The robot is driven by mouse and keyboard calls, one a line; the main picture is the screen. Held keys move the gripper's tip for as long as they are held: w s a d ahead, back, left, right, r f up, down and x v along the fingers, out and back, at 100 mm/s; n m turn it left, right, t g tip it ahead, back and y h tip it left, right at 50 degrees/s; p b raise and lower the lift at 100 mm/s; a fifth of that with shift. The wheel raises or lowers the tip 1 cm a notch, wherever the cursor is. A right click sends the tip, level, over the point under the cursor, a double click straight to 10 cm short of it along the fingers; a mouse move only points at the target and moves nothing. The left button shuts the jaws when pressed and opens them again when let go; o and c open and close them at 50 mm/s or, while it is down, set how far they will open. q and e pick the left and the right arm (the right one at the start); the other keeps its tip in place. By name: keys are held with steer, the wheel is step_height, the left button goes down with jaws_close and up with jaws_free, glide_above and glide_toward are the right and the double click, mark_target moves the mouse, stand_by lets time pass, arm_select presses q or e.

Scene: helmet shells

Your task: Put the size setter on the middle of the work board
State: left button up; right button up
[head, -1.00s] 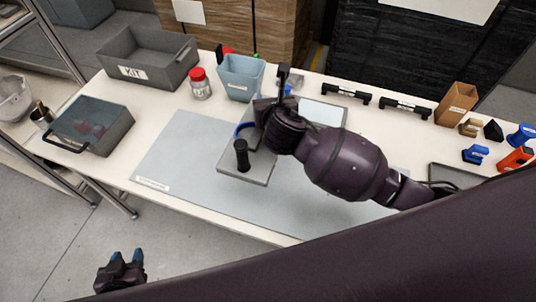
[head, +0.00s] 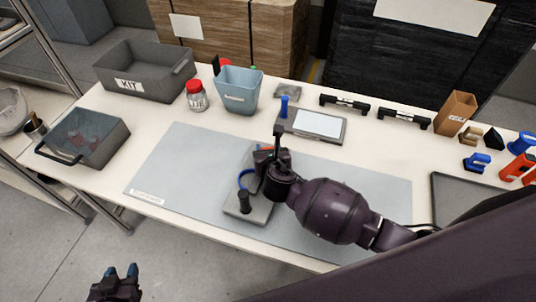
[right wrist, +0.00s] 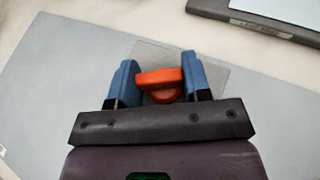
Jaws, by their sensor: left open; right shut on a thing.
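The work board is a flat grey-blue mat (head: 180,165) on the table. The size setter has a grey base plate (head: 262,213) with a black knob on a post; it appears over the middle of the work board, toward the front. My right gripper (head: 258,168) is shut on its orange-red part (right wrist: 160,79), seen between the blue fingertips in the right wrist view. The gripper hides much of the setter; I cannot tell whether the plate touches the mat. My left gripper (head: 122,272) is open and empty, low at the front left, off the table.
A grey KIT bin (head: 160,82), red-lidded jar (head: 196,97) and blue-grey bin (head: 239,92) stand behind the board. A tablet-like panel (head: 318,124) lies at its back edge. Black handles, small blocks and a dark tray (head: 455,197) are at right. The board's left half is clear.

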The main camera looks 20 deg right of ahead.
steer(key=shift+f, duration=0.95)
steer(key=shift+f, duration=0.15)
steer(key=o, duration=1.1)
steer(key=shift+c, duration=0.2)
steer(key=shift+s, duration=0.15)
steer(key=p+v, duration=0.1)
steer(key=v, duration=1)
steer(key=shift+s+r, duration=0.3)
steer(key=shift+r, duration=0.05)
